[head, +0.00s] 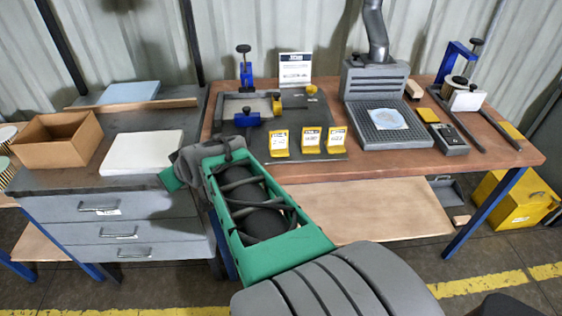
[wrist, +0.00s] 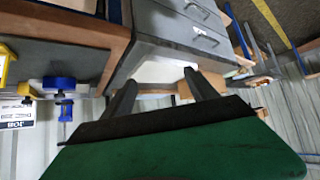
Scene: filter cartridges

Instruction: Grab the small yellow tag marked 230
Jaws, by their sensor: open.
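Three small yellow tags with white faces stand in a row on the dark mat on the wooden bench in the head view: a left tag (head: 279,143), a middle tag (head: 310,141) and a right tag (head: 337,140). Their numbers are too small to read, so I cannot tell which is marked 230. My gripper (wrist: 161,84) is open and empty in the wrist view, its two dark fingers apart. In the head view my arm hides the fingers; its end is left of the tags, near the grey drawer cabinet. Part of a yellow thing shows at the wrist view's left edge.
A blue-knobbed clamp (head: 246,119) stands behind the left tag. A grey grated unit (head: 385,125) with a hose is right of the tags. A cardboard box (head: 57,139) and white slab (head: 141,153) lie on the cabinet. Bare bench top lies in front of the tags.

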